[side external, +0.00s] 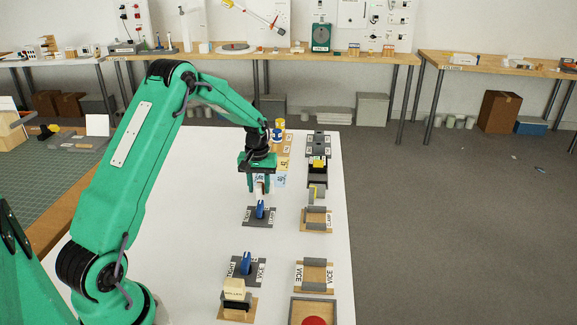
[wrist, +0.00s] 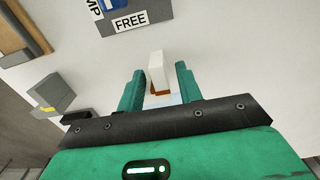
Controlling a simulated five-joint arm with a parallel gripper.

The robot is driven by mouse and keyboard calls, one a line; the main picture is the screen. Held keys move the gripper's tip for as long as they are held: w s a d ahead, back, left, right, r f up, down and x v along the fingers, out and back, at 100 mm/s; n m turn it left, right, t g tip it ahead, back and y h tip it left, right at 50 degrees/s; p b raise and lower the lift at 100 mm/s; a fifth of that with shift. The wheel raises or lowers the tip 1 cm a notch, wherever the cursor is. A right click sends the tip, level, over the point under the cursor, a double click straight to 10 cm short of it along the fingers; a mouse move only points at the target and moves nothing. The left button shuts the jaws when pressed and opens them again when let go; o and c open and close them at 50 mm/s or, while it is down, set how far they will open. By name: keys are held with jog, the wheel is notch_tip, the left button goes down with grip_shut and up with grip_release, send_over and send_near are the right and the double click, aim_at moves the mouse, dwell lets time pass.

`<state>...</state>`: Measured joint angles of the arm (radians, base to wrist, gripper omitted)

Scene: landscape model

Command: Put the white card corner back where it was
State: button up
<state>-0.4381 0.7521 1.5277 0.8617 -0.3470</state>
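My gripper (side external: 260,190) points down over the row of dark plates on the white table. In the wrist view my gripper (wrist: 157,76) has its two green fingers apart, one on each side of a small white block with a brown end (wrist: 156,70). A narrow gap shows at the right finger, so it looks open around the block. In the side view this white piece (side external: 260,184) shows between the fingers, just above a blue lever (side external: 260,209). I cannot tell for sure if it is the white card corner. A pale blue-white card (side external: 281,180) stands just behind the gripper.
A second blue lever (side external: 246,263) stands on a plate nearer the front, by a block with a cream top (side external: 235,289). Grey-and-wood vice fixtures (side external: 316,219) form a row at right. The FREE label (wrist: 130,21) shows in the wrist view. The table's left part is clear.

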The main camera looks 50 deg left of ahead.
aim_at(259, 185)
jog(key=shift+r, duration=0.1)
notch_tip(259, 185, up, 12)
dwell(0.9)
dwell(0.3)
jog(key=shift+r, duration=0.1)
